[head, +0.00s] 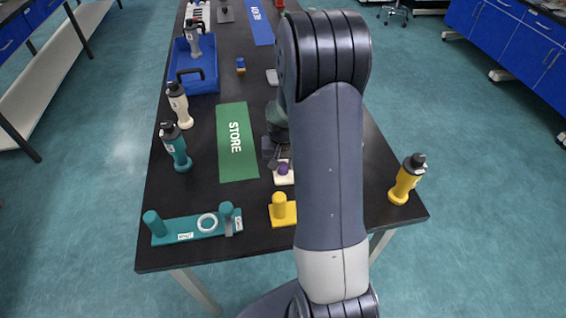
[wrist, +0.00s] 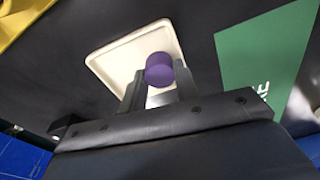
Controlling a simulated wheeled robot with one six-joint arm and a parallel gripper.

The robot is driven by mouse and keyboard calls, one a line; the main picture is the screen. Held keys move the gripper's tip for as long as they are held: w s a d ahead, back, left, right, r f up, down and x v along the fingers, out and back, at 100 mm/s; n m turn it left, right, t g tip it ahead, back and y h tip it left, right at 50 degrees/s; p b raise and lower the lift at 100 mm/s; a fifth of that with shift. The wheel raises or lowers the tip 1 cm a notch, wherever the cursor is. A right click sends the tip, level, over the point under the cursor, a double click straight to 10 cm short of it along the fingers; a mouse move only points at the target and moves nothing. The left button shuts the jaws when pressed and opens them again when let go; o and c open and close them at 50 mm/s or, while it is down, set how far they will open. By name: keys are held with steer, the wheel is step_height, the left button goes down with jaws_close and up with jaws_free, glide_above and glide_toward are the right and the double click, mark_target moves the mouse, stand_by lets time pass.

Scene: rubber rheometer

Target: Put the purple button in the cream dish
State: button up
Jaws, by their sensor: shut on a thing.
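The purple button (wrist: 159,69) is a small round-topped piece held between the two fingers of my gripper (wrist: 160,88). The cream dish (wrist: 107,58) is a shallow square with a raised rim, and in the wrist view it lies beneath the button and fingertips. In the head view the button (head: 283,169) shows over the dish (head: 284,180), just right of the green STORE mat, with my gripper (head: 277,158) at its far side. I cannot tell whether the button touches the dish floor. My arm hides what lies to the right of the dish.
The green STORE mat (head: 237,142) lies left of the dish. Bottles stand along the left edge, and a yellow bottle (head: 407,180) stands at the right.

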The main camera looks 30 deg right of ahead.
steer(key=shift+f, duration=0.2)
steer(key=o, duration=1)
steer(key=shift+o, duration=0.2)
steer(key=shift+r, duration=0.15)
step_height(320, 180, up, 12)
steer(key=s, duration=0.1)
steer(key=shift+s+a, duration=0.2)
steer(key=shift+a, duration=0.1)
